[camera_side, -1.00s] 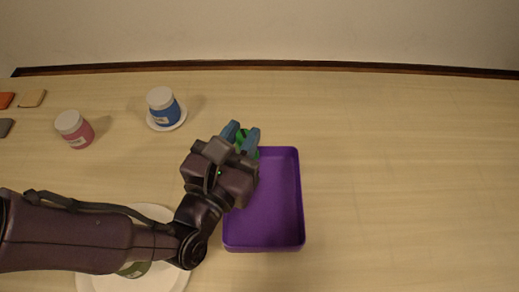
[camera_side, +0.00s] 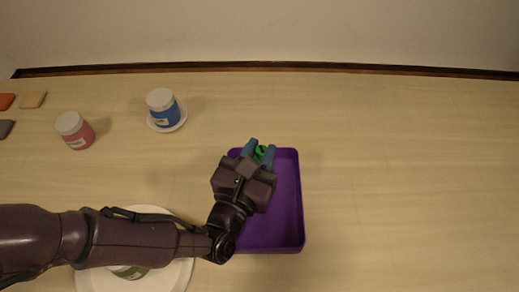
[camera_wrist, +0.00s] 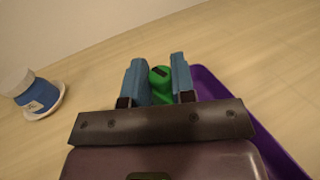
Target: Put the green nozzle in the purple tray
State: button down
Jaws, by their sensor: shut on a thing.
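The green nozzle (camera_side: 261,152) is held between the two blue fingers of my gripper (camera_side: 258,150). In the wrist view the green nozzle (camera_wrist: 160,84) sits between the blue fingertips of my gripper (camera_wrist: 156,75), with a dark spot on its top. The purple tray (camera_side: 288,205) lies on the table below and to the right of my gripper; its wall also shows in the wrist view (camera_wrist: 215,90). In the side view the fingers overlap the tray's upper left part. The nozzle's height above the tray is hard to tell. My gripper hides part of the tray.
A blue jar (camera_side: 161,101) stands on a small white saucer (camera_side: 182,123), upper left. A pink jar (camera_side: 73,128) stands farther left, near several small tiles (camera_side: 33,99). A white plate (camera_side: 174,275) with a green jar (camera_side: 130,271) lies under my arm. The table's right side is clear.

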jog(key=shift+f, duration=0.15)
jog(key=c, duration=1)
grip_release()
jog(key=shift+o, duration=0.2)
